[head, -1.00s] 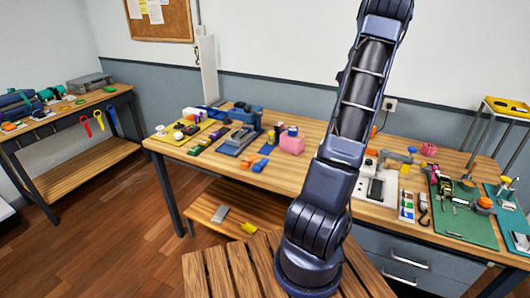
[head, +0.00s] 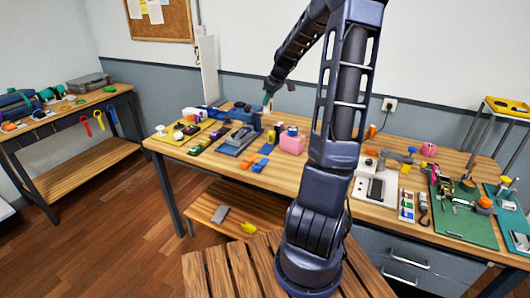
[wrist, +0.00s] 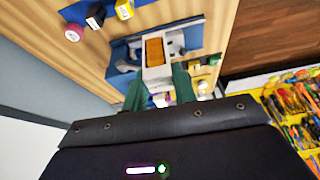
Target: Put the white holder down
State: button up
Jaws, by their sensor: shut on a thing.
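My gripper (head: 267,101) hangs above the back of the long workbench, near the blue clamp-like tool. In the wrist view its two green fingers (wrist: 160,88) are shut on the white holder (wrist: 157,73), one on each side. The holder is a pale, narrow frame with an orange-brown piece showing inside its far part. In the head view the holder is too small to make out clearly. In the wrist view a grey and blue tool (wrist: 178,42) lies beyond the holder. The gap between holder and bench cannot be judged.
The workbench (head: 215,165) carries a yellow mat with small items at its left, a pink box (head: 292,142), a white device (head: 375,187) and a green mat (head: 465,220) at right. A side bench (head: 95,165) stands at left. Bare wood lies along the workbench's front.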

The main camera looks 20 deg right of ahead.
jog(key=shift+s+a, duration=0.15)
jog(key=shift+a, duration=0.45)
jog(key=f, duration=2)
jog(key=shift+s+a, duration=0.1)
jog(key=shift+a, duration=0.15)
jog(key=shift+f, duration=0.2)
jog(key=o, duration=1)
jog(key=shift+o, duration=0.2)
jog(key=shift+r, duration=0.1)
